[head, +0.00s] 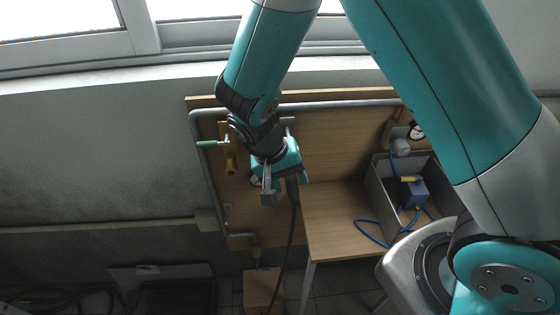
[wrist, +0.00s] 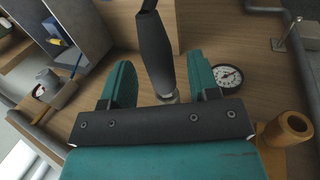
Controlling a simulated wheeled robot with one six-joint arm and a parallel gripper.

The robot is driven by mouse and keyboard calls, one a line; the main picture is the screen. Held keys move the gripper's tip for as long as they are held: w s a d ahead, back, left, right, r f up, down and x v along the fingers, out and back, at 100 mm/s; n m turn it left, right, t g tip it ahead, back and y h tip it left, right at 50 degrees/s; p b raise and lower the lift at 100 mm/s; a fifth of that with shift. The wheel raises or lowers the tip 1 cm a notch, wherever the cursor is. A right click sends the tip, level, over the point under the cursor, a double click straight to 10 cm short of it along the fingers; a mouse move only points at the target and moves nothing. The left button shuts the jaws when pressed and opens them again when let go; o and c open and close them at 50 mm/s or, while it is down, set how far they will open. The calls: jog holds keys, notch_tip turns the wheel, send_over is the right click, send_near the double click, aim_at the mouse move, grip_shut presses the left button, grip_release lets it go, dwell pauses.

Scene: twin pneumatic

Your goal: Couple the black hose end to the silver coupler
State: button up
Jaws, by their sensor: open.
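My gripper (wrist: 163,66) is open, with one teal finger on each side of the black hose end (wrist: 155,45). Gaps show between the fingers and the hose end. A small silver piece (wrist: 169,97) shows at the tip of the hose end, close to my gripper's dark palm. I cannot tell whether it is the silver coupler or the hose's own tip. In the head view my gripper (head: 286,174) is in front of the wooden board, and the black hose (head: 293,215) hangs down below it. My gripper and arm hide part of the board there.
A pressure gauge (wrist: 228,76) and a brass fitting (wrist: 288,129) are close to my gripper. A green-handled valve (head: 207,143) is on the left pipe. A grey box (head: 366,183) stands on the wooden table at right, with a blue block (head: 414,192) and blue hose.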

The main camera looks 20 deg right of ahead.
jog(key=b+v, duration=0.1)
jog(key=v, duration=1.6)
jog(key=shift+d+r, duration=0.1)
jog(key=shift+d, duration=0.1)
jog(key=s+r+n+t+y, duration=0.1)
jog(key=s+r+n+y, duration=0.3)
jog(key=s, duration=1.3)
jog(key=d+n+y, duration=0.1)
jog(key=n+y, duration=0.3)
jog(key=n, duration=0.2)
jog(key=shift+s+r+n+y, duration=0.25)
jog(key=shift+n+y, duration=0.05)
jog(key=shift+n, duration=0.1)
jog(key=shift+c, duration=0.2)
